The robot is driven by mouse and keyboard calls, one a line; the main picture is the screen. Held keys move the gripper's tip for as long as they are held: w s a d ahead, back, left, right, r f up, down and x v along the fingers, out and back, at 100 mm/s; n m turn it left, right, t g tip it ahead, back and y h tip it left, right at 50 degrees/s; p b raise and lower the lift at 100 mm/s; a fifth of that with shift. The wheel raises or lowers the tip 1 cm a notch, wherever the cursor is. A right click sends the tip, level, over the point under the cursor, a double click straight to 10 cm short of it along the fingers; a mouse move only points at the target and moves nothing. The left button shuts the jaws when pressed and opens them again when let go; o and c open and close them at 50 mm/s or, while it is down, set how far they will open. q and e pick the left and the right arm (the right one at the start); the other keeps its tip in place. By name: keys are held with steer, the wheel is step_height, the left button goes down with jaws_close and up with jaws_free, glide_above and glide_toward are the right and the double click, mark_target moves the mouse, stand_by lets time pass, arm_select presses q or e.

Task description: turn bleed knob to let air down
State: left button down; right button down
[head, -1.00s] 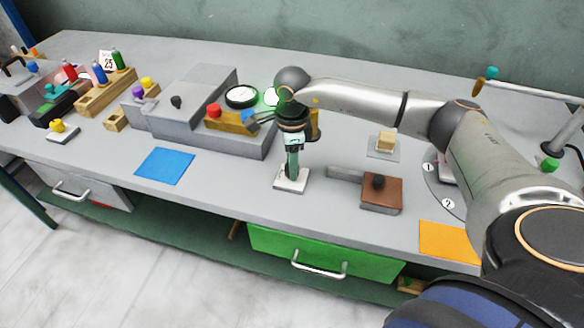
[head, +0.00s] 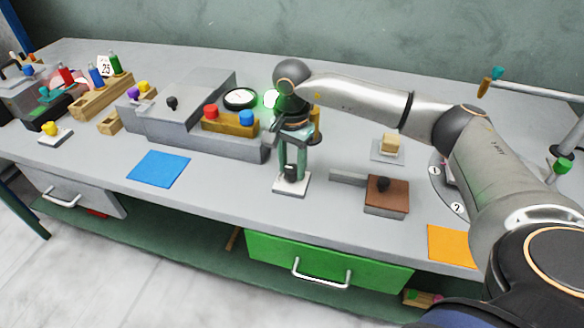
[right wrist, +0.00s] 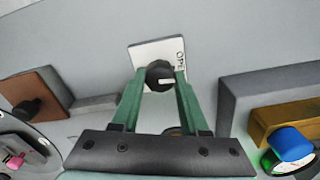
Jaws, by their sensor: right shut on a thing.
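The bleed knob (head: 291,172) is a dark round knob on a small white plate (head: 279,187) near the front middle of the bench. My left gripper is not in view.
To the left stands a grey press with a red button (head: 211,111), a blue button (head: 246,118) and a round gauge (head: 240,98). To the right sit a brown block (head: 387,198) with a dark knob and an orange mat (head: 452,245). A blue mat (head: 158,168) lies left.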

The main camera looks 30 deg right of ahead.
mark_target(292, 169)
steer(key=shift+n, duration=0.5)
steer(key=shift+c, duration=2.1)
jaws_free()
step_height(292, 169, up, 12)
steer(key=shift+r, duration=0.25)
steer(key=shift+s, duration=0.15)
